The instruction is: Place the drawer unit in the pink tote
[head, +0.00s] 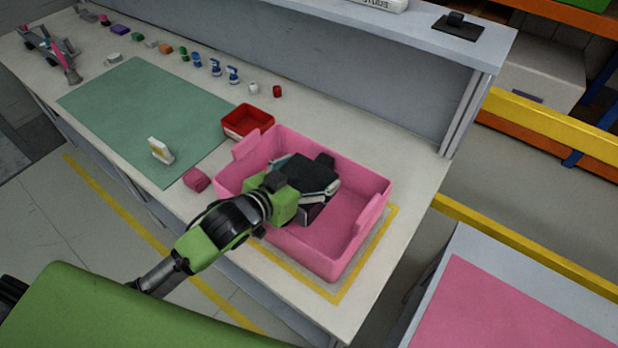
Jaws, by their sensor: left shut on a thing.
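The pink tote (345,240) stands on the workbench inside a yellow taped outline. My left arm reaches over its front left wall, and my left gripper (322,165) is inside the tote's outline. The left gripper is shut on a dark grey, boxy thing with a lighter edge, which looks like the drawer unit (306,176). The drawer unit is tilted and over the left half of the tote. My wrist hides part of it, and I cannot tell whether it touches the tote floor. My right gripper is out of view.
A red bin (247,121) stands close behind the tote, and a dark pink block (196,180) lies left of it. Several small parts line the bench's back. The tote's right half is empty.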

